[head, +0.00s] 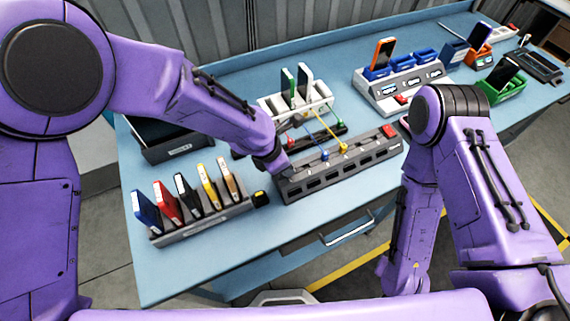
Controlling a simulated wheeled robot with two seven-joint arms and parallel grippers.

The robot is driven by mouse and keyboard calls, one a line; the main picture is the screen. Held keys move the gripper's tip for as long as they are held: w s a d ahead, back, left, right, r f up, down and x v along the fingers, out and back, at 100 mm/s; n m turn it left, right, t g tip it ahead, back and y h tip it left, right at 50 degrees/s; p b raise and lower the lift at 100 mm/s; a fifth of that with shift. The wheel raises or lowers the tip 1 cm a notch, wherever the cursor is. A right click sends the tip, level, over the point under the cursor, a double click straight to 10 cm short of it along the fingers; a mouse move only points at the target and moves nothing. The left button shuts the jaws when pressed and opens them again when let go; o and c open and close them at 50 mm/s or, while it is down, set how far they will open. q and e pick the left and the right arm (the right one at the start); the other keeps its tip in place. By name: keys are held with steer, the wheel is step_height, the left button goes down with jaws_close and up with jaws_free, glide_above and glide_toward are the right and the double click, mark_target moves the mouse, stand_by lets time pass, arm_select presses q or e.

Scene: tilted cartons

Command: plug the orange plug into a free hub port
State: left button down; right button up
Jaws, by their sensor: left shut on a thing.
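The hub is a long grey bar (378,157) with a row of dark ports along its front and a red switch (389,131) at its right end. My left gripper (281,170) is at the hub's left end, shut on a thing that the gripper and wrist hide. I cannot make out an orange plug anywhere. A yellow plug (343,149) and a blue plug (325,154) show at the hub's back edge. A yellow cord (325,127) runs back from the yellow one. My right arm hangs at the right, and its gripper is not in view.
A rack (205,228) of coloured upright cartridges stands left of the hub, with a small black and yellow block (260,198) between. Behind are a white rack (268,107) and a grey charging station (375,98) with an orange phone (382,54).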

arm_select(q)
steer(key=shift+f, duration=0.7)
stand_by(0.9)
steer(key=c, duration=0.6)
jaws_free()
step_height(320, 180, up, 3)
steer(key=shift+f+p, duration=0.1)
steer(key=shift+p, duration=0.85)
steer(key=shift+r, duration=2.15)
